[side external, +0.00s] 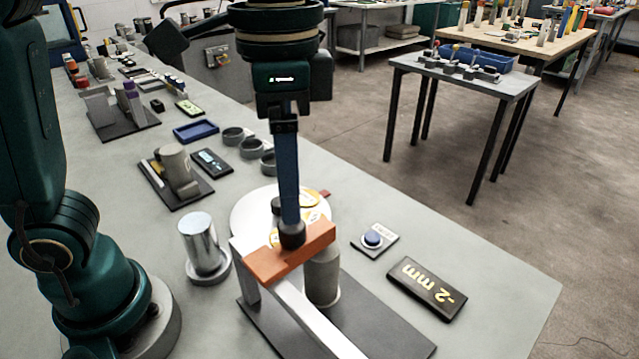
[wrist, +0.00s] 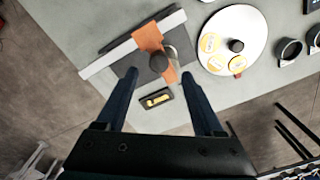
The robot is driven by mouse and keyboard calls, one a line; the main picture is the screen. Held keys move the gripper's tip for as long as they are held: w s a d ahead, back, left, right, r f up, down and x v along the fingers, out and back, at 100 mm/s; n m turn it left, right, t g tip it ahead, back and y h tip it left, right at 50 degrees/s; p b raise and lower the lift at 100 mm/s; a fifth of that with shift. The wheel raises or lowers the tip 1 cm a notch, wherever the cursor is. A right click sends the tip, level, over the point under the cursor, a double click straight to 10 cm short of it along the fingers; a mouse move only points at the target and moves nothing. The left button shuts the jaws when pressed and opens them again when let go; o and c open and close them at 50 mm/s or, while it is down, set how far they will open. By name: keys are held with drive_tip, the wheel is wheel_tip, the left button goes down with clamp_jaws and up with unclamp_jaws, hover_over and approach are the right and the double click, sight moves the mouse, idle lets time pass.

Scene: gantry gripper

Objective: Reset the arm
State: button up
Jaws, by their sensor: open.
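My gripper (side external: 290,218) points down at the front of the bench in the side view. In the wrist view my gripper (wrist: 159,76) is open, its two dark blue fingers apart with nothing held between them. A dark round knob (side external: 291,236) on an orange bar (side external: 262,264) is right at the fingertips in the side view. In the wrist view the knob (wrist: 158,62) shows between and just beyond the tips; I cannot tell whether they touch. The orange bar (wrist: 148,37) lies across a pale metal rail (side external: 312,327), beside a grey cylinder (side external: 322,278).
A dark base plate (side external: 390,338) lies under the rail. A white disc (side external: 245,212) with yellow labels is behind. A blue button (side external: 373,239) and a black "-2 mm" plate (side external: 428,288) lie right. A shiny cylinder (side external: 199,245) stands left.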

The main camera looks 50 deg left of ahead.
idle(0.4)
drive_tip(key=shift+w+a+r, duration=0.1)
drive_tip(key=shift+a+r, duration=0.1)
drive_tip(key=s+a+f+n+t, duration=0.5)
drive_tip(key=a+f+n, duration=0.1)
drive_tip(key=a, duration=0.2)
drive_tip(key=shift+a+n+t, duration=0.2)
drive_tip(key=shift+n+t, duration=0.1)
drive_tip(key=shift+n, duration=0.1)
